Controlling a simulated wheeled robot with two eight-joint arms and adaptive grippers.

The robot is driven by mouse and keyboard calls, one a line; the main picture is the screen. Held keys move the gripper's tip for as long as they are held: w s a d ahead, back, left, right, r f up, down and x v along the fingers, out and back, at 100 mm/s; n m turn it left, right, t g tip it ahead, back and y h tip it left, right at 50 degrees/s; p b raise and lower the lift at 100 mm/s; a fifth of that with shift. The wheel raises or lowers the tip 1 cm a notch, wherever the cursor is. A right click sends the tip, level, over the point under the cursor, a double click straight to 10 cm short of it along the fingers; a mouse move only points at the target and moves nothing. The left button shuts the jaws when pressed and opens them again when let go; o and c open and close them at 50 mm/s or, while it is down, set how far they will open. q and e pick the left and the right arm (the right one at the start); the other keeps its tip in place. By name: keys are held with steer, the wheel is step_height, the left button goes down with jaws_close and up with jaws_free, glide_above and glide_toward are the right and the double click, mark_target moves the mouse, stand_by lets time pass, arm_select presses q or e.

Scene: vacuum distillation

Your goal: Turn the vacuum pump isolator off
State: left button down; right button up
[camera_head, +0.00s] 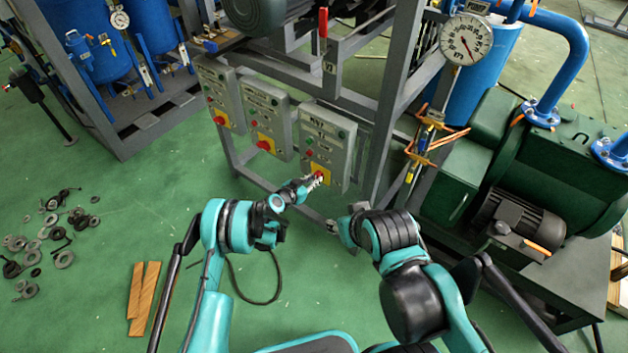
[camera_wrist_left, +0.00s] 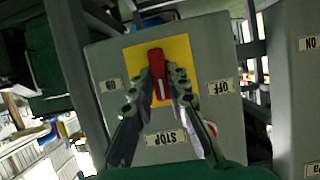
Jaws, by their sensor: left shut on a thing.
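The vacuum pump isolator is a red handle on a yellow plate (camera_wrist_left: 185,52) on the front of the rightmost grey control box (camera_head: 325,138). In the left wrist view the red handle (camera_wrist_left: 157,62) stands nearly upright in the picture, between an ON label at left and an OFF label at right. My left gripper (camera_head: 317,179) is at this plate, with its two fingers on either side of the handle, shut on it. The fingers hide part of the handle. My right gripper (camera_head: 335,227) hangs lower, near the frame; its fingers are too small to read.
Two similar boxes (camera_head: 267,115) (camera_head: 219,92) with red and yellow switches hang to the left. A grey steel post (camera_head: 396,85) stands close at right. Green machinery (camera_head: 540,165) stands farther right. Loose metal rings (camera_head: 47,232) and wood strips (camera_head: 144,297) lie on the open green floor.

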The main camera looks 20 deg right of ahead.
stand_by(0.4)
arm_select(q)
steer(key=c, duration=1.5)
jaws_free()
steer(key=v, duration=1.1)
steer(key=shift+s+a+r, duration=0.15)
steer(key=shift+a+r, duration=0.15)
steer(key=shift+r, duration=0.1)
